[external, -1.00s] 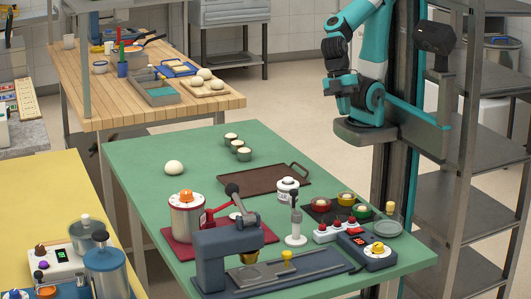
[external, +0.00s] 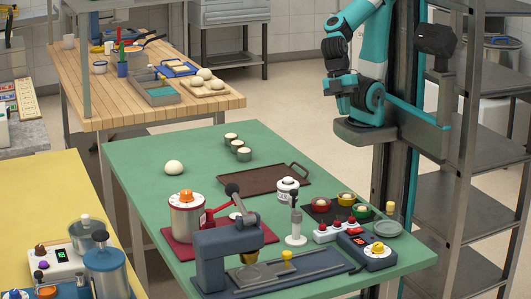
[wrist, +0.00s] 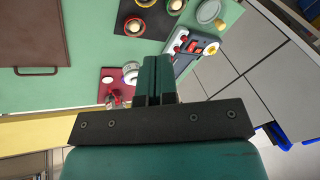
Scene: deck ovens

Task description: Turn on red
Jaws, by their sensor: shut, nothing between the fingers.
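A white strip with several red buttons (external: 334,231) lies near the right end of the green table. It also shows in the wrist view (wrist: 181,42), beyond my fingers and to their right. A dark blue box with a yellow knob (external: 367,251) stands beside it. Round red (external: 321,205), yellow and green dishes sit on a dark mat behind the strip. My gripper (external: 337,84) is raised well above and behind the table, touching nothing. In the wrist view its fingers (wrist: 157,67) are together and empty. Whether any button is lit cannot be told.
A brown tray (external: 265,180), a white jar (external: 288,189) and a white stand with a dark lever (external: 296,229) are on the green table (external: 150,151). A dark blue press (external: 228,252) stands at the front. Metal shelving (external: 487,185) is at right. The table's back left is mostly clear.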

